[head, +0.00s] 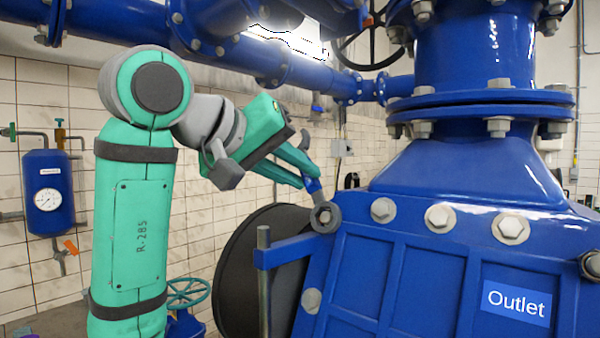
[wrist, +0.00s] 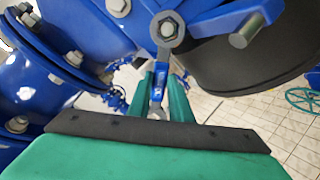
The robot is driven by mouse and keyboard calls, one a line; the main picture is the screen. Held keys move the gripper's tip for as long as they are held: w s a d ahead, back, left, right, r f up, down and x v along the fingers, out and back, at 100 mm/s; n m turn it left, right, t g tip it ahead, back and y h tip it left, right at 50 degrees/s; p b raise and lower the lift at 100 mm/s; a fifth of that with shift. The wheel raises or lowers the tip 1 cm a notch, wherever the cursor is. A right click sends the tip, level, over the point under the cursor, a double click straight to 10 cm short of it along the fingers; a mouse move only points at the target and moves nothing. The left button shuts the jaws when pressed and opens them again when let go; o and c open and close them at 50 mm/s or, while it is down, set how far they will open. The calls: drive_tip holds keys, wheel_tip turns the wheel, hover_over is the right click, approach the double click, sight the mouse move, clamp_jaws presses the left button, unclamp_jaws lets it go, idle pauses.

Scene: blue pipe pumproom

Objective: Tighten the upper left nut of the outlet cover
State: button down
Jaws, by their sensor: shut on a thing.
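The outlet cover (head: 385,275) is a blue ribbed housing with an "Outlet" label and grey hex nuts along its upper edge. My green gripper (head: 308,180) is shut on a wrench with a blue handle (head: 315,191) and grey ends. The wrench's ring end (head: 325,217) sits over the upper left nut. In the wrist view my gripper fingers (wrist: 163,90) flank the wrench handle (wrist: 164,64). There the nut (wrist: 168,30) shows inside the ring, which appears to be around it. How deeply the ring is seated cannot be told.
A blue bracket with a grey rod (head: 264,275) stands left of the cover, before a large dark disc (head: 240,265). More nuts (head: 383,210) lie to the right. A blue flange (head: 480,105) rises above. Free room lies left, before the tiled wall.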

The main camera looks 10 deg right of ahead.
drive_tip(key=shift+s, duration=0.3)
drive_tip(key=shift+w+a, duration=0.1)
drive_tip(key=shift+w, duration=0.15)
idle(0.8)
drive_tip(key=shift+w+d+f, duration=0.25)
drive_tip(key=shift+w+d, duration=0.1)
drive_tip(key=shift+d, duration=0.25)
idle(1.0)
